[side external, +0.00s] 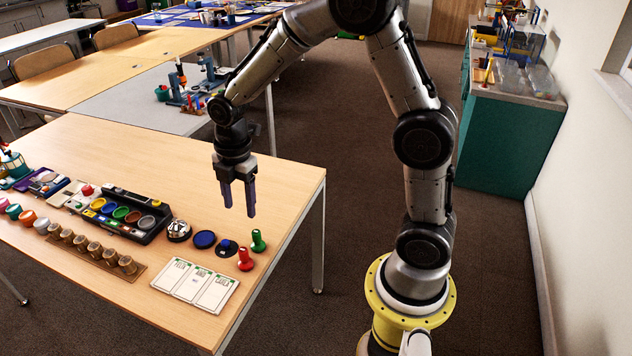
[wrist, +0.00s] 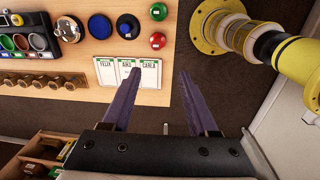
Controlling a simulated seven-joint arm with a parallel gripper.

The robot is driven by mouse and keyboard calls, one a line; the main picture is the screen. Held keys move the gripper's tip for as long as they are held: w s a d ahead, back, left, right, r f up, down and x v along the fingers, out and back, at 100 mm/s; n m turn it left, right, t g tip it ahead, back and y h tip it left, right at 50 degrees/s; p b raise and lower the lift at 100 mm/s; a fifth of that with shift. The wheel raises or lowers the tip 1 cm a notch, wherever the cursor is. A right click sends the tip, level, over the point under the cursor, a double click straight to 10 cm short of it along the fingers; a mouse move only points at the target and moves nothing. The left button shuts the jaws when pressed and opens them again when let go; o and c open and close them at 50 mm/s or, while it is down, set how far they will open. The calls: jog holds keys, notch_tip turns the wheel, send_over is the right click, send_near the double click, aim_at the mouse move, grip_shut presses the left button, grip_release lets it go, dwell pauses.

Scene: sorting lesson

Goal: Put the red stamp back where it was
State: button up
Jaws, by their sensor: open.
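The red stamp (side external: 245,261) stands on the light wood table near its right edge, beside the green stamp (side external: 258,241). In the wrist view the red stamp (wrist: 157,41) shows from above, just below the green stamp (wrist: 158,11) and right of a dark disc with a blue knob (wrist: 128,27). A flat blue disc (wrist: 100,27) lies left of that. My gripper (side external: 239,207) is open and empty, held above the table with its fingers pointing down.
Three name cards (side external: 196,285) lie in front of the discs. A silver bell (side external: 178,230), a black tray of colored pads (side external: 135,215) and a wooden row of several brown knobs (side external: 95,250) are farther left. The table behind these is clear.

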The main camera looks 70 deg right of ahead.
jog(key=s+a+r+m+t, duration=0.1)
jog(key=s+r+m+t, duration=0.1)
jog(key=s+r+m, duration=0.4)
jog(key=s+r+m+t, duration=0.2)
jog(key=s+r+m, duration=0.5)
jog(key=s+m, duration=0.4)
jog(key=s, duration=0.4)
jog(key=shift+a+r+t, duration=0.2)
jog(key=shift+a+t, duration=0.15)
jog(key=shift+t, duration=0.05)
